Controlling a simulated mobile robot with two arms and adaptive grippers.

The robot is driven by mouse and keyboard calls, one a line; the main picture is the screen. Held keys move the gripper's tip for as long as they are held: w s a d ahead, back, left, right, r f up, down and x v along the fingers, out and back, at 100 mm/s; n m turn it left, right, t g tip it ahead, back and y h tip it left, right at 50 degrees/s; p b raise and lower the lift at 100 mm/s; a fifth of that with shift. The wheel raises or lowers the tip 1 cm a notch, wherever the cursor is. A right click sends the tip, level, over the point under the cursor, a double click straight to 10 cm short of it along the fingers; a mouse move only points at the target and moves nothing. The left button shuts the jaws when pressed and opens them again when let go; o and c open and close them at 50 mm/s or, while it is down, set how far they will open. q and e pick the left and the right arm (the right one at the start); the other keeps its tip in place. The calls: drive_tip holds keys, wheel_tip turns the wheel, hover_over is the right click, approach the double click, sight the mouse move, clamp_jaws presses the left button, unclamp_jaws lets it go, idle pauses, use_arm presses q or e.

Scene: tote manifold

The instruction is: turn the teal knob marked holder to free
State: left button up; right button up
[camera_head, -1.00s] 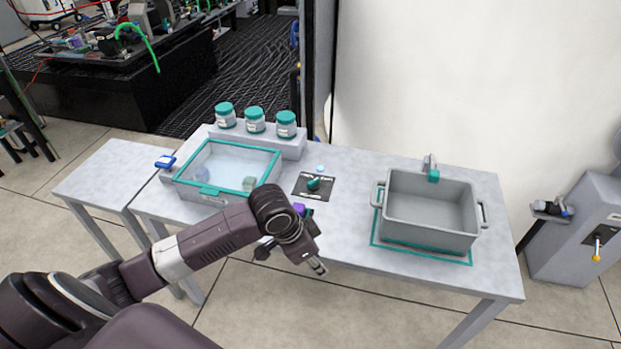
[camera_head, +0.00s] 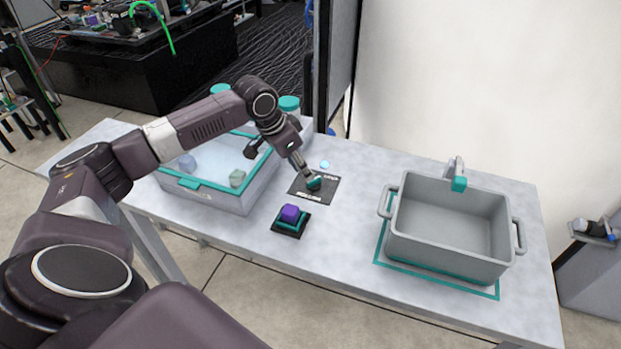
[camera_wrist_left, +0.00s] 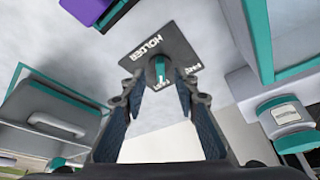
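The teal knob (camera_head: 315,184) sits on a dark square plate (camera_head: 299,190) on the table. In the left wrist view the knob (camera_wrist_left: 160,68) lies between the fingertips, and the plate (camera_wrist_left: 150,48) reads HOLDER with smaller words at its edges. The knob's ridge appears to point toward the word that looks like FAST. My left gripper (camera_head: 308,174) is right at the knob; in its wrist view the gripper (camera_wrist_left: 160,86) is open, with a gap on each side of the knob. Whether a finger touches is unclear. My right gripper is out of view.
A teal-rimmed clear-lidded box (camera_head: 215,188) stands left of the plate. A grey tote (camera_head: 450,225) stands right, beside a small teal-ended fixture (camera_head: 458,183). Jars (camera_head: 289,103) stand behind. Table between plate and tote is clear.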

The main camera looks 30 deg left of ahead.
sight(314, 183)
use_arm(q)
drive_tip(key=x, duration=0.4)
drive_tip(key=shift+w+d+f, duration=0.1)
drive_tip(key=shift+w+f, duration=0.05)
drive_tip(key=shift+f, duration=0.05)
drive_tip(key=shift+w+f, duration=0.15)
drive_tip(key=shift+f, duration=0.4)
drive_tip(key=c, duration=0.7)
clamp_jaws()
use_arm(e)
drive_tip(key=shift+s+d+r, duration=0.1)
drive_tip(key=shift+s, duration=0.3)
